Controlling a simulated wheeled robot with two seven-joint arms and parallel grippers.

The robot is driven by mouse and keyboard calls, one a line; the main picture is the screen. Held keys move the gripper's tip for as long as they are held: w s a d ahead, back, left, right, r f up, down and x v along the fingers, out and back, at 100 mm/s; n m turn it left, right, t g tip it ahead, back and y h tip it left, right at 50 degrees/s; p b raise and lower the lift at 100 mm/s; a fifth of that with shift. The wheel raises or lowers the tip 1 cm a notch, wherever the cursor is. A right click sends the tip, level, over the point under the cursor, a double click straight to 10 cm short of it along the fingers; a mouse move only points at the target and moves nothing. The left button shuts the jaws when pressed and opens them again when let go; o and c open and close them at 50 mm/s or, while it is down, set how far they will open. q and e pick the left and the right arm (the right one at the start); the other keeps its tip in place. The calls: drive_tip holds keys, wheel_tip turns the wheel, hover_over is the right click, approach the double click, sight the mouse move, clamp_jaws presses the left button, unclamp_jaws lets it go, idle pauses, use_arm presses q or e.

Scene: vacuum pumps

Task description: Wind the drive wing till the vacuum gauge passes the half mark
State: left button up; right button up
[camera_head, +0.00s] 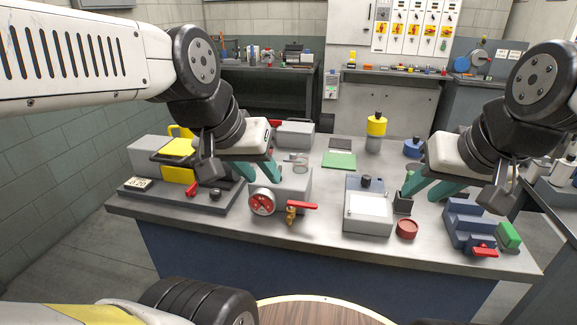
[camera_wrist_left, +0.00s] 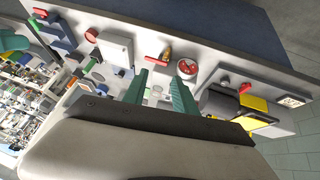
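A red-rimmed round dial (camera_head: 262,202), the likely vacuum gauge, sits on the front of a grey box (camera_head: 295,182). Its needle is too small to read. A brass valve with a red handle (camera_head: 302,206) is beside it. My left gripper (camera_head: 260,180) is open and empty above the grey box, behind the dial. The left wrist view shows its two teal fingers apart (camera_wrist_left: 170,68), with the dial (camera_wrist_left: 188,67) near one tip. I cannot tell which part is the drive wing. My right gripper (camera_head: 421,194) is open near a small dark block (camera_head: 403,203).
A grey and yellow pump (camera_head: 178,147) stands on a dark base at left. A white-topped box (camera_head: 367,210), red round dish (camera_head: 407,228) and blue stepped block (camera_head: 468,222) are at right. A yellow-topped cylinder (camera_head: 376,127) and green pad (camera_head: 339,159) stand behind.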

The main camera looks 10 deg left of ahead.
use_arm(q)
drive_tip(key=shift+c, duration=0.3)
drive_tip(key=g+y, duration=0.2)
drive_tip(key=g, duration=0.4)
approach(279, 167)
drive_tip(key=shift+s+d+f+n, duration=0.25)
drive_tip(key=shift+s+f+n, duration=0.05)
drive_tip(key=shift+s+f, duration=0.55)
drive_tip(key=shift+w+f, duration=0.15)
drive_tip(key=shift+w, duration=0.05)
drive_tip(key=shift+f, duration=3.45)
